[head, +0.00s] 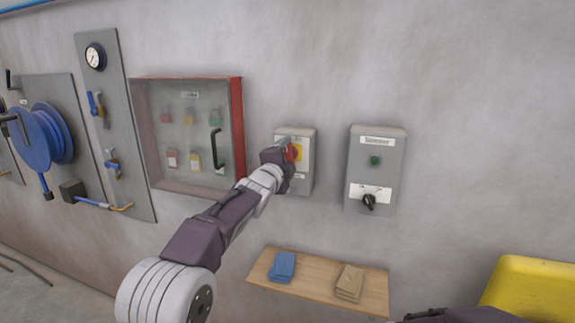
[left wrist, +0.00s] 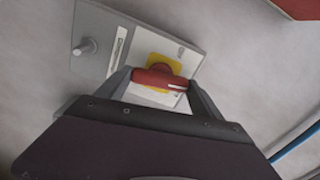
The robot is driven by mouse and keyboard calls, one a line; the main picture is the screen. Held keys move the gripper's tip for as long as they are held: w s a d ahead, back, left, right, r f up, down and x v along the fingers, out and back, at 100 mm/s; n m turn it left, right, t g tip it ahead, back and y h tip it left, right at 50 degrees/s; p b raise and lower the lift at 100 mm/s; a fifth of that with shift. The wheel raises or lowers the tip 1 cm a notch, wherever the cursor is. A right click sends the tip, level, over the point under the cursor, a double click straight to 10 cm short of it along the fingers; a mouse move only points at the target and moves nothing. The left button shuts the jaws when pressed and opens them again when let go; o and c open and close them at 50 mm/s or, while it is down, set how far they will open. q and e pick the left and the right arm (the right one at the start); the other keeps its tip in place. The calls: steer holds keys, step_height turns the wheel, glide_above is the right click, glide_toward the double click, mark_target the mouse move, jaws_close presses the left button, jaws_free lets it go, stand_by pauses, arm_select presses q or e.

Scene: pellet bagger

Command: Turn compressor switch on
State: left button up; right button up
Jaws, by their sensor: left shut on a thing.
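A grey switch box (head: 305,139) on the wall has a red rotary handle (head: 292,153) on a yellow plate (left wrist: 166,62). My left gripper (head: 283,153) is at this box and partly hides the handle in the head view. In the left wrist view the red handle (left wrist: 160,79) lies between the two fingers, and the gripper is shut on it. To the right is a second grey box (head: 376,147) with a green button (head: 376,160) and a black rotary knob (head: 369,201). The box labels are too small to read surely.
A red-framed clear cabinet (head: 238,125) hangs close left of the switch box. Below is a wooden shelf (head: 318,284) with a blue cloth stack (head: 282,267) and a tan stack (head: 349,283). A blue hose reel (head: 45,138) is far left; a yellow thing (head: 525,285) stands lower right.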

arm_select(q)
steer(key=shift+f+m+b, duration=0.1)
steer(key=shift+m+b, duration=0.25)
steer(key=shift+m, duration=0.55)
steer(key=o, duration=1.4)
steer(key=shift+c, duration=0.2)
steer(key=shift+s+b, duration=0.2)
steer(key=shift+b, duration=0.1)
steer(key=b+v, duration=0.3)
steer(key=v, duration=0.1)
steer(key=shift+s+a+f, duration=0.1)
steer(key=shift+s+f, duration=0.1)
steer(key=b, duration=0.1)
glide_toward(289, 158)
steer(key=shift+w+r, duration=0.1)
steer(key=shift+r, duration=0.1)
